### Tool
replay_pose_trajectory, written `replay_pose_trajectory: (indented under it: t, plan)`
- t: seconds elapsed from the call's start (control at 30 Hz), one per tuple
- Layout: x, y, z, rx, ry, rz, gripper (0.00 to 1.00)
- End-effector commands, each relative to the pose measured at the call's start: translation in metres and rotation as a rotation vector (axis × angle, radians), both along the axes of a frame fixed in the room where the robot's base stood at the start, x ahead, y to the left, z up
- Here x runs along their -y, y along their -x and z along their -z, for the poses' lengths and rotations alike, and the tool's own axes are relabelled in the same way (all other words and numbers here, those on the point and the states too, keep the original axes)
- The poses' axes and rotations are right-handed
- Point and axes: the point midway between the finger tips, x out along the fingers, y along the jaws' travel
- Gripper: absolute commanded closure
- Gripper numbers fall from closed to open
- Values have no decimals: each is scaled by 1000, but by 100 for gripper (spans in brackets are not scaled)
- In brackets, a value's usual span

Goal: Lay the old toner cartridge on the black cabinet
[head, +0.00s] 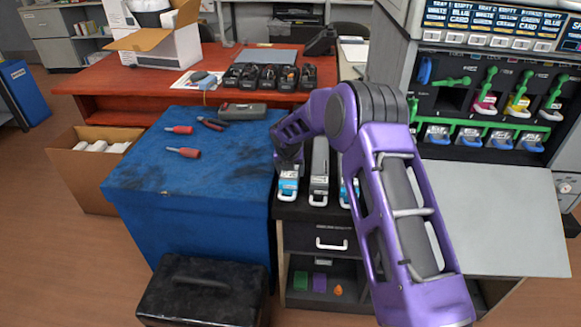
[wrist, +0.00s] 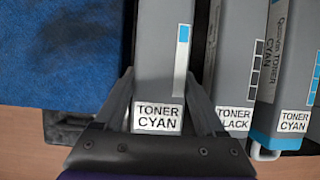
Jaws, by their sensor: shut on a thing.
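My gripper (wrist: 158,90) is shut on a grey toner cartridge (wrist: 163,45) labelled TONER CYAN, with a finger on each side. In the head view the held cartridge (head: 289,184) shows a cyan end and a white handle at the left of the black cabinet's (head: 312,238) top. My gripper (head: 288,158) is at its far part, partly hidden by my purple arm. I cannot tell whether the cartridge touches the top. A black toner cartridge (head: 319,172) lies beside it, and another cyan cartridge (head: 345,190) lies further right, partly hidden by my arm.
A blue-covered table (head: 190,210) with red screwdrivers (head: 183,152) stands close left. The open printer (head: 485,95) and its grey flap (head: 490,215) are at right. A black case (head: 205,290) stands in front. The red desk (head: 160,75) is behind.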

Motion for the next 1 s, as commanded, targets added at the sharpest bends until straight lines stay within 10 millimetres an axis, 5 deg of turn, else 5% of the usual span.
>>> replay_pose_trajectory:
  t: [0.77,0.8,0.93,1.0]
  plan:
    - [-1,-1,9,4,-2,0,100]
    - [-1,-1,8,4,-2,0,24]
    - [0,-1,9,3,-1,0,1]
    - [0,-1,9,3,-1,0,0]
